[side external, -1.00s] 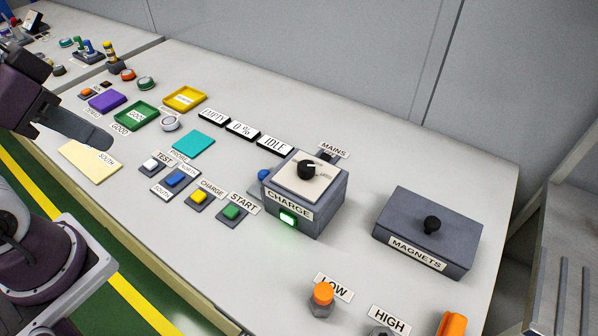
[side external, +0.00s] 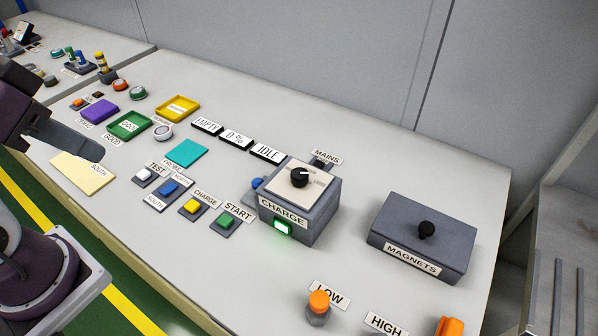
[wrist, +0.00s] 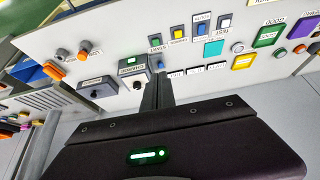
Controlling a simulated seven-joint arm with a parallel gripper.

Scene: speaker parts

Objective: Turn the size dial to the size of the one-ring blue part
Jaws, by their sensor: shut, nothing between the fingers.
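The charge box (side external: 318,218) stands mid-bench, with a black dial (side external: 299,177) on its pale top plate. The dial's white mark points right; the print around it is too small to read. A blue piece (side external: 257,183) shows partly behind the box's left side; I cannot tell if it has rings. Small blue pieces (side external: 80,56) stand among others on the far bench, their rings not clear. My gripper (side external: 88,147) is at the left, above the bench and away from the box. In the wrist view its fingers (wrist: 158,90) are shut and empty.
A green light (side external: 282,226) glows on the box front. The magnets box (side external: 420,240) with a black knob stands to its right. Push buttons (side external: 193,207), trays (side external: 130,125) and display plates (side external: 237,139) lie to its left. An orange-topped post (side external: 319,302) stands in front.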

